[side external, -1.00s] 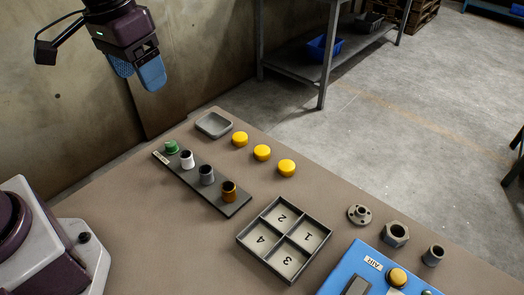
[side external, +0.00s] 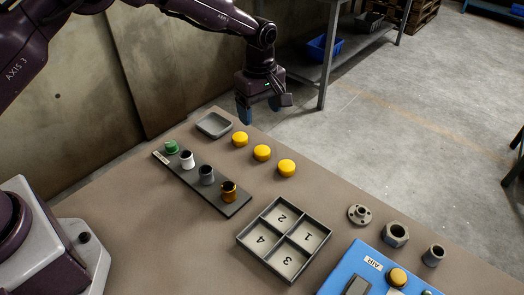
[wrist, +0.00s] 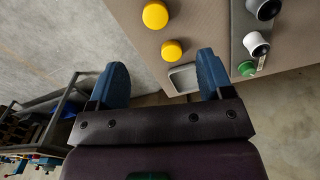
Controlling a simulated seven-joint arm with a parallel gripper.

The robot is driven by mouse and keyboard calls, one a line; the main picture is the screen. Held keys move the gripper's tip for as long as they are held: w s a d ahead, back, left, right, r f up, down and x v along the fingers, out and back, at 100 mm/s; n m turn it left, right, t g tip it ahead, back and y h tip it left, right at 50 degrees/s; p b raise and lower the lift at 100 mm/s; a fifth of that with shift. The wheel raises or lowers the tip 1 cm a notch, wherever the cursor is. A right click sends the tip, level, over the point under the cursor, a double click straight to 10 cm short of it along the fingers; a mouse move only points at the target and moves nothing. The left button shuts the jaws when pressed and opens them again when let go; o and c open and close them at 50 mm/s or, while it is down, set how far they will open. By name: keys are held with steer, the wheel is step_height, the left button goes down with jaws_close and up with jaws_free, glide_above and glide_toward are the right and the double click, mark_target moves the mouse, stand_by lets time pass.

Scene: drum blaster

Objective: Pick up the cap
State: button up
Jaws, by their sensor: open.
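Three yellow round caps stand in a slanting row on the brown table: the far cap (side external: 240,139), the middle cap (side external: 262,152) and the near cap (side external: 287,167). Which of them the task means cannot be told. My gripper (side external: 256,110) hangs open and empty above the table's far edge, beyond and above the far cap. Two yellow caps show there, a smaller one (wrist: 172,50) and a larger one (wrist: 155,15).
A small grey tray (side external: 214,135) lies left of the far cap. A dark rack (side external: 240,205) holds green, white, grey and orange pieces. A numbered four-compartment box (side external: 243,238), metal fittings (side external: 396,234) and a blue panel (side external: 340,270) are nearer. A metal shelf stands behind.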

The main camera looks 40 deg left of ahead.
glide_above(262, 149)
steer(key=s, duration=0.1)
step_height(262, 149, down, 8)
steer(key=shift+d+r, duration=0.1)
steer(key=shift+d, duration=0.05)
steer(key=f, duration=0.3)
steer(key=w+f, duration=0.1)
steer(key=f, duration=0.1)
steer(key=c, duration=1)
